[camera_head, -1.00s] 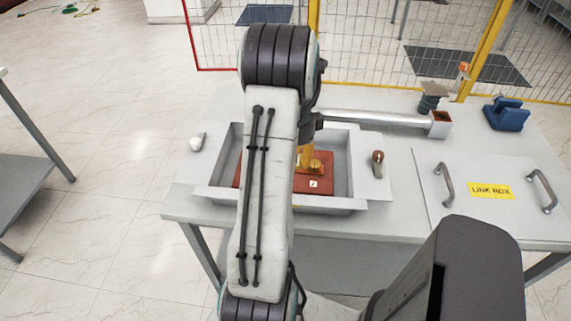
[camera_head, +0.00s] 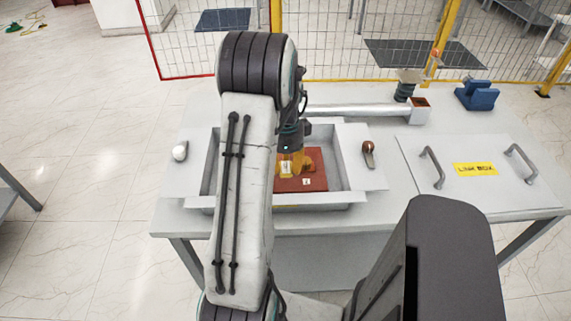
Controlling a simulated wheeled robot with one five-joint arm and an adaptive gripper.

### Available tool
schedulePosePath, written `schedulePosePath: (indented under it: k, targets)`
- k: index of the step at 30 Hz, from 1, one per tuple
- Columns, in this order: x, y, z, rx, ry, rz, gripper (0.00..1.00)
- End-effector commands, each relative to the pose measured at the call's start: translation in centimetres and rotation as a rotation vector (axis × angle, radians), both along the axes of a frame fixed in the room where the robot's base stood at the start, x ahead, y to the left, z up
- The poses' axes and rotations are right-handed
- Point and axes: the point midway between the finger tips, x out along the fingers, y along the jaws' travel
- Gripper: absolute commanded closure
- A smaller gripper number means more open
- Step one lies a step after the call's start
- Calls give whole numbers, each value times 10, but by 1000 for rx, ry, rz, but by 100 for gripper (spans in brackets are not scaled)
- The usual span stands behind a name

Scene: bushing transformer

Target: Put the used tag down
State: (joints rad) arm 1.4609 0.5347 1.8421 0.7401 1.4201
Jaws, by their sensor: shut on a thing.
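My gripper (camera_head: 294,150) is over the grey tray (camera_head: 350,187), pointing down, with my arm in front of its left side. A small pale tag (camera_head: 286,167) shows at the fingertips, among yellow-orange parts; the gripper appears shut on it. The fingers are small and partly blurred into those parts. Below lies a red-brown board (camera_head: 312,185) inside the tray, its left part hidden by my arm. A second small white label (camera_head: 306,182) lies on the board's front right part.
The tray stands on a grey table. A metal tube (camera_head: 365,109) runs behind the tray. A blue block (camera_head: 477,95) stands at the back right. A wooden-handled tool (camera_head: 368,150) lies on the tray's right ledge.

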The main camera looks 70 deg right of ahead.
Motion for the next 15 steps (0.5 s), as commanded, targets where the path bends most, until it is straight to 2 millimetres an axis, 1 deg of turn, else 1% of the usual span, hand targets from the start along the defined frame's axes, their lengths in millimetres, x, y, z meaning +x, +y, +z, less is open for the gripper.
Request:
schedulePosePath:
  k: [9, 13, 14, 15]
  targets:
    - [0, 0, -10, 0, 0, 0, 83]
    - [0, 0, -9, 0, 0, 0, 83]
    - [0, 0, -9, 0, 0, 0, 60]
    - [0, 0, -9, 0, 0, 0, 57]
